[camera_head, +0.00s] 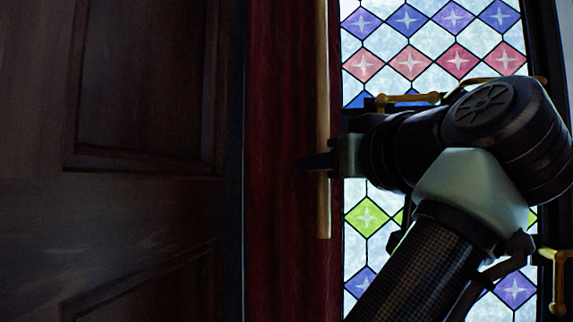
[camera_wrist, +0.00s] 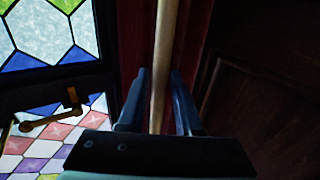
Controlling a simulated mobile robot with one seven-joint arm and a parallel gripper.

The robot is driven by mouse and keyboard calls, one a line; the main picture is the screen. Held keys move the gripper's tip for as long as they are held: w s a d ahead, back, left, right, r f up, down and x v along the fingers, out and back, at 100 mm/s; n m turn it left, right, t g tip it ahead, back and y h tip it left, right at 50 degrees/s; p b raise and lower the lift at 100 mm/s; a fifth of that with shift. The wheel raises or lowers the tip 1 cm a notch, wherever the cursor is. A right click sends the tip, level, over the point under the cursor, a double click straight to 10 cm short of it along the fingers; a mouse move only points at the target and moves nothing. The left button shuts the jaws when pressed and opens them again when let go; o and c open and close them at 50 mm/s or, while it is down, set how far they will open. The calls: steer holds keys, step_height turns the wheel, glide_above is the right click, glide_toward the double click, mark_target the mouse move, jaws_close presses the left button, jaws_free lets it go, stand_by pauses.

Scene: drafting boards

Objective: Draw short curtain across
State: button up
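A dark red curtain (camera_head: 283,110) hangs in a narrow strip between dark wood panelling and a stained-glass window. A pale wooden rod (camera_head: 322,80) hangs upright along the curtain's right edge and ends at about the lower third of the head view. My gripper (camera_head: 318,163) reaches in from the right at the rod, below its middle. In the wrist view the rod (camera_wrist: 162,60) runs between the two fingers of my gripper (camera_wrist: 160,75). The fingers look spread, with a narrow gap on each side of the rod. The rod's top is out of view.
The stained-glass window (camera_head: 410,65) with coloured diamonds is behind my arm. Brass window handles (camera_head: 410,99) stick out near my wrist, and another brass fitting (camera_head: 558,270) is at lower right. Dark wood panelling (camera_head: 145,90) fills the left.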

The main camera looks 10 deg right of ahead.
steer(key=shift+w+a, duration=0.1)
steer(key=shift+w, duration=0.05)
steer(key=shift+s+d+r, duration=0.15)
steer(key=shift+s+d, duration=0.05)
steer(key=shift+s, duration=0.1)
steer(key=shift+c, duration=0.2)
steer(key=shift+a, duration=0.1)
jaws_close()
stand_by(0.8)
